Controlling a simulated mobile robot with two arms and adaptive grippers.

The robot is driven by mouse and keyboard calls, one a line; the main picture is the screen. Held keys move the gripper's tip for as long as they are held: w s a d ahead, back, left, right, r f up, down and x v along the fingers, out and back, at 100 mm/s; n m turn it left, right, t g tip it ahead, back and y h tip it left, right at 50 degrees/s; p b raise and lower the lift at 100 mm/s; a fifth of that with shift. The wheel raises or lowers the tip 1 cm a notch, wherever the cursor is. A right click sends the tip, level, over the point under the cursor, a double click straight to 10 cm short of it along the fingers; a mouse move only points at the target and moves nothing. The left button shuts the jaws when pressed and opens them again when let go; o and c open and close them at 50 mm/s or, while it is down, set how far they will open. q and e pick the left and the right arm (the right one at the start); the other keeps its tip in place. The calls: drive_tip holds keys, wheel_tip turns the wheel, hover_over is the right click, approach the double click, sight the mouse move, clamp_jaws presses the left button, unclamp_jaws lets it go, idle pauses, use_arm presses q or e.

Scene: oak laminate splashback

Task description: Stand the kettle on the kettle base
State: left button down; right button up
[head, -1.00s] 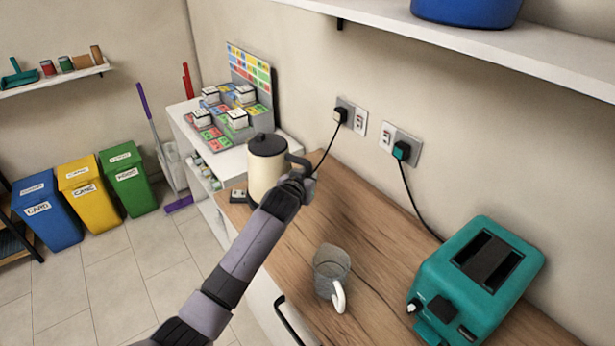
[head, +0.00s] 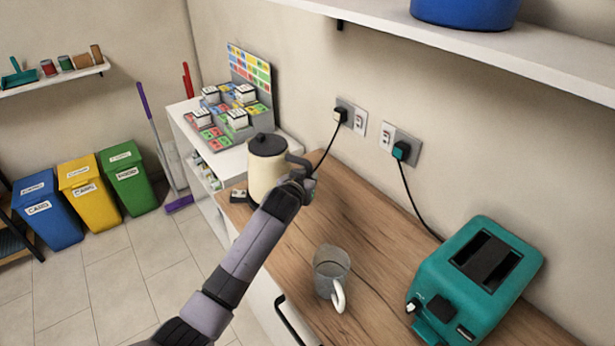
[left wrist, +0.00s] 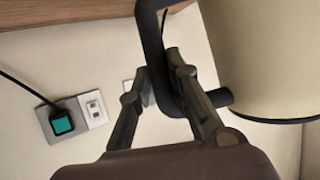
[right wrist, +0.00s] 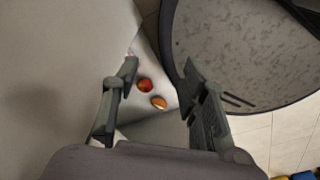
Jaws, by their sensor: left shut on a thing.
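The cream kettle (head: 268,180) with a dark lid and dark handle appears upright at the far end of the wooden counter. My left gripper (left wrist: 158,82) is shut on its handle (left wrist: 152,40), to the right of the kettle body in the head view. The kettle body (left wrist: 270,50) also fills the right of the left wrist view. The kettle's underside is hidden, and I cannot make out the kettle base or tell whether the kettle touches it. My right gripper (right wrist: 160,68) is open and empty, and is not in the head view.
A glass jug (head: 331,272) and a teal toaster (head: 478,278) stand nearer on the counter (head: 375,250). A small dark item (head: 238,196) lies left of the kettle. A black cord drops from the wall plug (head: 341,116) behind it. A shelf (head: 450,40) overhangs the right.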

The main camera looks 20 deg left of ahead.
use_arm(q)
drive_tip(key=shift+r, duration=0.25)
idle(0.3)
drive_tip(key=shift+f, duration=0.75)
idle(0.4)
drive_tip(key=c, duration=1.8)
unclamp_jaws()
drive_tip(key=p+v, duration=1)
drive_tip(key=v, duration=0.1)
drive_tip(key=shift+s+f, duration=0.1)
